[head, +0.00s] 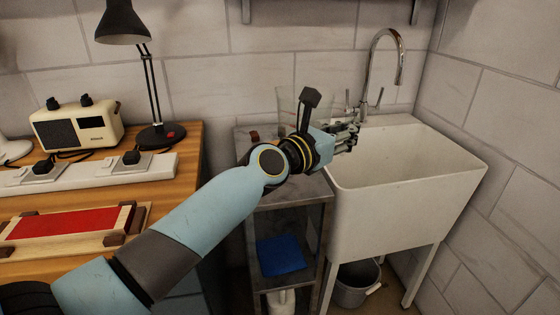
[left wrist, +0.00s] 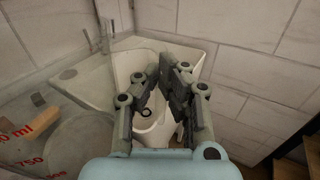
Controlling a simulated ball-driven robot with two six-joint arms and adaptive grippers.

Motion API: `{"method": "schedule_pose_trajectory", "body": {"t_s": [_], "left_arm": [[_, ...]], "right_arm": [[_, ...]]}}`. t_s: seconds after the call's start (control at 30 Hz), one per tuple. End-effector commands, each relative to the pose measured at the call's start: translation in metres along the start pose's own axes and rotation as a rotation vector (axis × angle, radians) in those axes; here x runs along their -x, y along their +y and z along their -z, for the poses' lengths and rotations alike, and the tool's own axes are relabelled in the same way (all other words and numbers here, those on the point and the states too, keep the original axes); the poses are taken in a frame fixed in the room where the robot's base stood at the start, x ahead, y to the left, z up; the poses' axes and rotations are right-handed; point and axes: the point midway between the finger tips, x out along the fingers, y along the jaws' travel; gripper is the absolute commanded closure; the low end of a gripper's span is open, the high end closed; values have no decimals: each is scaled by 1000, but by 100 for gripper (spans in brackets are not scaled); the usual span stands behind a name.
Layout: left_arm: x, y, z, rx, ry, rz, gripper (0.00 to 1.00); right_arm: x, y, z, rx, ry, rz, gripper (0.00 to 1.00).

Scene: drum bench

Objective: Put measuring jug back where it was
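The measuring jug (head: 287,98) is clear and stands at the back of the grey shelf unit's top, left of the sink, partly hidden behind my left wrist. In the left wrist view its clear wall with red markings (left wrist: 35,138) fills the lower left corner, beside the gripper. My left gripper (head: 350,136) reaches across the unit to the sink's left rim. Its fingers (left wrist: 160,90) are apart, with the sink's basin showing between them and nothing held. It is apart from the jug in the left wrist view. My right gripper is in neither view.
The white sink (head: 400,190) with a chrome tap (head: 373,62) stands right of the shelf unit (head: 290,193). A blue item (head: 280,256) lies on its lower shelf. A metal bucket (head: 353,284) is under the sink. A wooden bench with a lamp (head: 160,134) and radio (head: 78,128) is left.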

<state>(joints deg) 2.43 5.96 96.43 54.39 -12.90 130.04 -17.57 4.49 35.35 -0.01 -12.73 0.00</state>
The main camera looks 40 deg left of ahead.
Motion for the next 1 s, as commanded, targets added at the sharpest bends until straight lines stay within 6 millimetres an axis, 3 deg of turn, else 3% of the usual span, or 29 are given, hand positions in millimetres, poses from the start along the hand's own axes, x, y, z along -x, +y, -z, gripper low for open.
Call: {"method": "schedule_pose_trajectory", "body": {"t_s": [0.03, 0.13, 0.37, 0.73, 1.0], "left_arm": [[-13, -4, -6, 7, 0, -14, 100], [-28, -10, -3, 5, 0, -33, 100], [-39, -10, 8, -2, 3, -44, 100], [-27, 65, 66, -7, 5, -45, 100], [-23, 96, 79, -2, 2, -44, 100]], "right_arm": [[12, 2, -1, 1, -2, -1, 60], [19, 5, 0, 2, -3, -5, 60], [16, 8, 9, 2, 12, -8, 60], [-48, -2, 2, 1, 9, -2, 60], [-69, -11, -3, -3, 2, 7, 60]]}}
